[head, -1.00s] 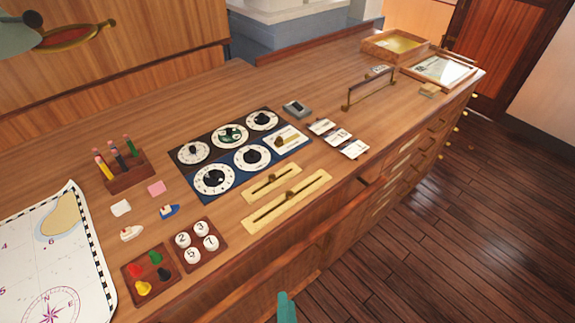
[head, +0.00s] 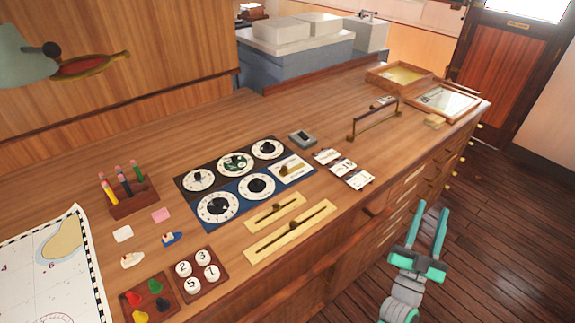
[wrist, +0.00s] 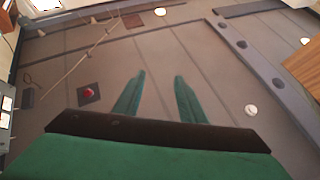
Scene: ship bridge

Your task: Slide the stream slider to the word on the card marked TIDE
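Two brass slider plates lie on the wooden counter in the head view. The shorter slider plate (head: 261,221) and the longer slider plate (head: 264,249) each have a dark slot and a small knob. Their words are too small to read, so I cannot tell which is the stream slider. Several small cards, including one white card (head: 359,180), lie right of the dials; I cannot read which says TIDE. My gripper (head: 433,225) is open and empty, over the floor right of the counter. Its fingers also show apart in the wrist view (wrist: 154,82).
A panel of dials (head: 220,206) sits behind the sliders. A tray of numbered buttons (head: 197,290), a pencil rack (head: 132,208) and a chart (head: 40,285) are at left. A brass handle bar (head: 373,122) stands farther back. The floor beside the counter is clear.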

